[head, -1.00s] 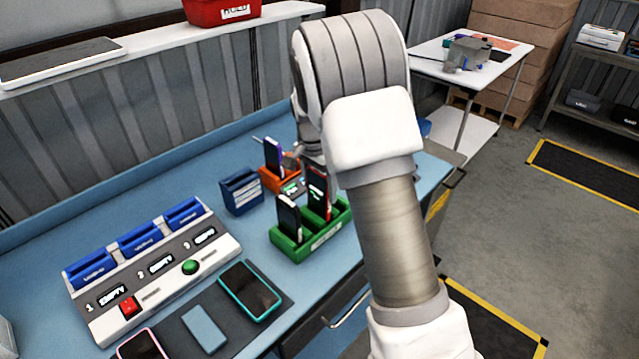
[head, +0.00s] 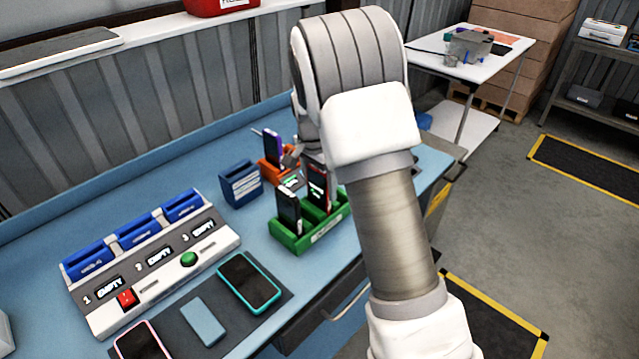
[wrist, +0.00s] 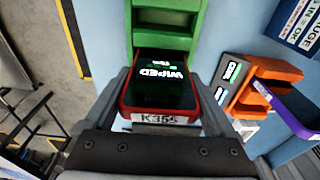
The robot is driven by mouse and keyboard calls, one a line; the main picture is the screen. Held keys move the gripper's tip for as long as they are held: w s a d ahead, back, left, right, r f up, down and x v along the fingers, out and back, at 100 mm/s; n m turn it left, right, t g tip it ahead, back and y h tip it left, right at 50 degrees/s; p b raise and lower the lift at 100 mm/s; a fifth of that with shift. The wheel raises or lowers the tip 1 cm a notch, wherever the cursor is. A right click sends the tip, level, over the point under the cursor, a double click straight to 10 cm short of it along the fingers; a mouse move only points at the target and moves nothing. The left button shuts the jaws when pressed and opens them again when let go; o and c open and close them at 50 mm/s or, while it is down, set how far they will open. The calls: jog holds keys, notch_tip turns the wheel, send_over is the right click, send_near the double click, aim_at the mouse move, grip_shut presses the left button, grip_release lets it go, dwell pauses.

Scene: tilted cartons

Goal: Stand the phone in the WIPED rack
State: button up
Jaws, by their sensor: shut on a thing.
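The phone (head: 318,183) has a red case and a dark screen. In the wrist view the phone (wrist: 160,85) reads "WIPED" on its screen and carries a "K355" label at its near end. My gripper (wrist: 163,98) is shut on its sides. The phone is upright at the green rack (head: 325,234), over or in its right part; I cannot tell whether it rests on the bottom. The rack's front label is too small to read. Green rack slots (wrist: 168,22) show beyond the phone in the wrist view. My arm hides most of the gripper in the head view.
A black phone (head: 288,211) stands in the green rack's left part. An orange rack (head: 268,171) with a purple phone (head: 273,147) and a blue block (head: 240,184) are close behind. A three-bay station (head: 150,265) and a mat with phones (head: 250,282) lie left.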

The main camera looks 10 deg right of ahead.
jog(key=shift+f, duration=0.25)
dwell(0.6)
jog(key=o, duration=1.4)
notch_tip(320, 180, up, 17)
jog(key=s+a, duration=0.1)
jog(key=shift+a+r, duration=0.15)
jog(key=shift+a, duration=0.2)
jog(key=shift+s, duration=0.1)
notch_tip(320, 180, up, 7)
jog(key=p, duration=0.6)
